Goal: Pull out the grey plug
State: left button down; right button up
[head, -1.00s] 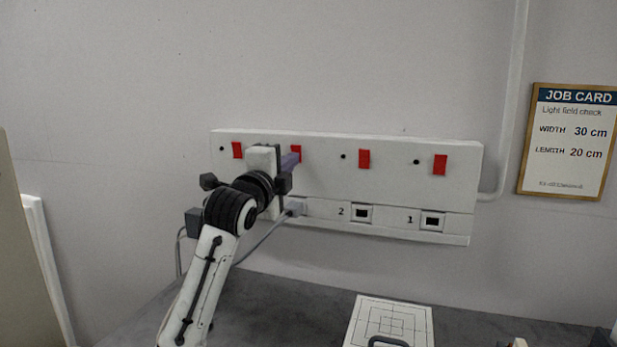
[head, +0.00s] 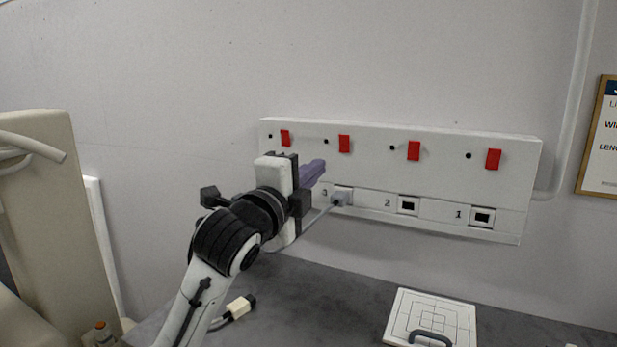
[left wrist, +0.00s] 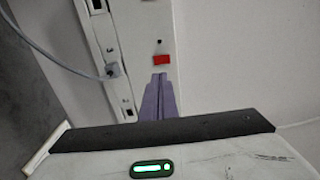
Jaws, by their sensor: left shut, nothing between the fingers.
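A grey plug (head: 341,197) with a grey cable sits in socket 3 of the white wall panel (head: 375,150). The plug and its cable also show in the left wrist view (left wrist: 113,69). My left gripper (head: 318,168) has purple fingers shut together with nothing between them. Its fingertips are in front of the panel, a little above and left of the plug in the head view, and apart from it. In the left wrist view the shut fingers (left wrist: 160,84) point at the panel beside the plug. My left gripper and arm hide the panel's lower left part. My right gripper is not in view.
Red switches (head: 414,151) line the panel above sockets 2 (head: 408,205) and 1 (head: 482,216), which look empty. A cream connector (head: 238,307) lies on the dark grey surface (head: 330,300) below. A white gridded plate (head: 460,318) with a handle is at the right.

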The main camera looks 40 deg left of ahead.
aim_at(339, 199)
jog(key=k, duration=1)
